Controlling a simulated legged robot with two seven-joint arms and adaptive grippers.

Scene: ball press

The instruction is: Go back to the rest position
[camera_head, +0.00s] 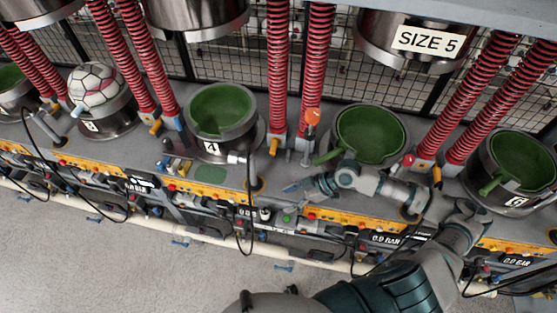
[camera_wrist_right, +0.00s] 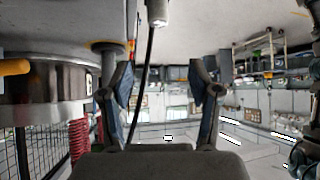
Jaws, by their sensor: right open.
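My right gripper (camera_head: 298,188) is at the front of the bench, below and left of the green-lined bowl (camera_head: 370,135) under the SIZE 5 press. In the right wrist view my right gripper (camera_wrist_right: 162,90) has its two fingers well apart, with nothing held between them. A black cable shows behind the gap. My right arm (camera_head: 400,285) reaches in from the lower right. My left gripper is not in view. A white panelled ball (camera_head: 97,88) sits in a press bowl at the far left.
Another green-lined bowl (camera_head: 222,110), labelled 4, stands left of my gripper, and one (camera_head: 517,162) stands at the right. Red springs (camera_head: 318,70) rise between the presses. An orange-topped lever (camera_head: 312,120) stands near. Black cables (camera_head: 249,205) hang over the front edge. The floor (camera_head: 130,270) is clear.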

